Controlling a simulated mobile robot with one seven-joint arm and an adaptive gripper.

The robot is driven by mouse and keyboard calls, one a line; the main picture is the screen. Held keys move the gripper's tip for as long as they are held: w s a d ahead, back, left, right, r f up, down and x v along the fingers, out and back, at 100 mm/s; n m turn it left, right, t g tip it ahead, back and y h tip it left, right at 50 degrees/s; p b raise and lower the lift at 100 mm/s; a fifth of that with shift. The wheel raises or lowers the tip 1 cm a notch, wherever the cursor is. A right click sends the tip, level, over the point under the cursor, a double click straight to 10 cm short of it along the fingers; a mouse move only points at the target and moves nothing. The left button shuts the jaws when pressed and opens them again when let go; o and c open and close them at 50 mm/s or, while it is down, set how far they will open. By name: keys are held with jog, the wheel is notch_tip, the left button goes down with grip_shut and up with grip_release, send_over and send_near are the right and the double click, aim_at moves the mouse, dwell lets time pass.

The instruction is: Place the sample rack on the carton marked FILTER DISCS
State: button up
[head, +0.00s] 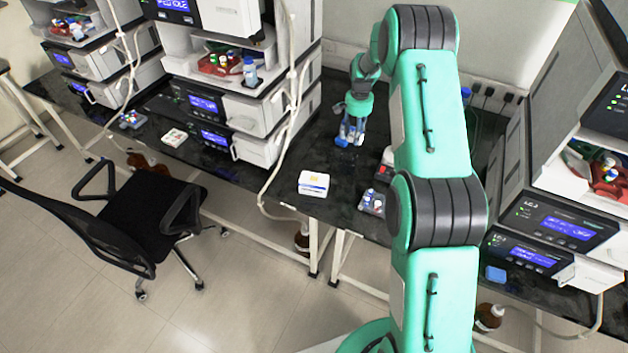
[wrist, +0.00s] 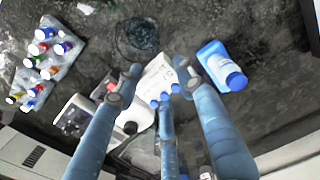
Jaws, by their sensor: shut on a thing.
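My gripper (head: 351,128) is over the dark bench beyond my arm, its blue fingers pointing down. A white carton with a yellow mark and a blue band (head: 313,183) lies on the bench nearer the front edge, left of my arm. Its lettering is too small to read, so I cannot tell whether it says FILTER DISCS.
A blue bottle (wrist: 222,65) lies right of the fingers. A grey tray of coloured-cap vials (head: 371,202) is near the front edge; a vial tray (wrist: 45,62) also shows in the wrist view. Instrument stacks (head: 225,90) stand left. A chair (head: 140,215) is in front.

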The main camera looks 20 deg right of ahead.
jog(key=s+a+b, duration=0.3)
jog(key=s+a, duration=1.9)
jog(key=s, duration=0.3)
jog(key=shift+f, duration=0.45)
jog(key=shift+w, duration=0.1)
jog(key=b, duration=0.3)
send_over(313, 178)
jog(key=shift+f, duration=0.75)
jog(key=shift+f+b, duration=0.35)
jog(key=shift+f, duration=1.4)
